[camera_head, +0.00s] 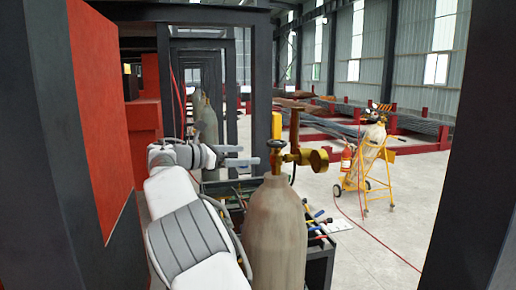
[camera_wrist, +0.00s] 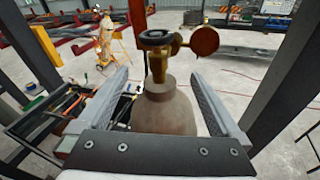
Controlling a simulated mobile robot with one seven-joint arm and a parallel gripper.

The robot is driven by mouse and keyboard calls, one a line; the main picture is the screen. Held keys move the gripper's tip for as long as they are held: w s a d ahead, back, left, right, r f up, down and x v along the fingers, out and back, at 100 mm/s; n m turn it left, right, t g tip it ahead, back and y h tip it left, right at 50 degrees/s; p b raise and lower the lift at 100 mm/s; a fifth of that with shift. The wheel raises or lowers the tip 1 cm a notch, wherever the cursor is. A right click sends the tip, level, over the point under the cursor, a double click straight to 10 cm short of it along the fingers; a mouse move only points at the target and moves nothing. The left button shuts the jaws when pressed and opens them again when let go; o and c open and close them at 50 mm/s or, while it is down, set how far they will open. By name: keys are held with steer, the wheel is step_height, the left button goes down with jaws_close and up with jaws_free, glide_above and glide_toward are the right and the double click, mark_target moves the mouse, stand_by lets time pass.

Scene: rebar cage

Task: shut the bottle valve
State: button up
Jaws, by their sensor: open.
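A tan gas bottle (camera_head: 275,232) stands upright in front of me. On its top is a brass valve with a dark round handwheel (camera_head: 277,144) and a brass gauge or regulator (camera_head: 312,157) to its right. My gripper (camera_head: 250,154) reaches in from the left, its fingertips just left of the valve, empty. In the wrist view my gripper (camera_wrist: 158,76) is open, with the bottle's shoulder (camera_wrist: 165,108) showing between the fingers. The handwheel (camera_wrist: 155,38) shows beyond the fingertips. I see no contact with it; whether the valve is open or shut cannot be told.
A tool cart (camera_head: 322,232) with loose tools stands behind and beside the bottle. Dark posts (camera_head: 478,150) and a red panel (camera_head: 95,110) bound the view. A yellow trolley (camera_head: 366,182) with another bottle stands farther right. Open floor lies between.

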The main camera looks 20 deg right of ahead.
steer(key=s+d+f+m+y+b, duration=0.1)
steer(key=s+d+f+m+y, duration=0.2)
steer(key=d, duration=0.5)
steer(key=m+t+y+b, duration=0.3)
steer(key=m+t+y, duration=0.9)
steer(key=m, duration=0.6)
glide_toward(274, 143)
steer(key=shift+t+h, duration=0.3)
steer(key=shift+h, duration=0.2)
steer(key=w+p, duration=0.1)
steer(key=w, duration=0.3)
steer(key=w+d+f+p, duration=0.1)
steer(key=w+p, duration=0.1)
steer(key=w, duration=0.3)
steer(key=w+p, duration=0.1)
steer(key=w, duration=0.3)
steer(key=shift+w+d+f+p, duration=0.2)
steer(key=shift+w+d+p, duration=0.05)
steer(key=shift+d+p, duration=0.15)
steer(key=shift+c, duration=0.3)
steer(key=c, duration=1.1)
steer(key=shift+a+f, duration=0.1)
steer(key=m+h+b, duration=0.1)
steer(key=b, duration=0.3)
steer(key=shift+f, duration=0.3)
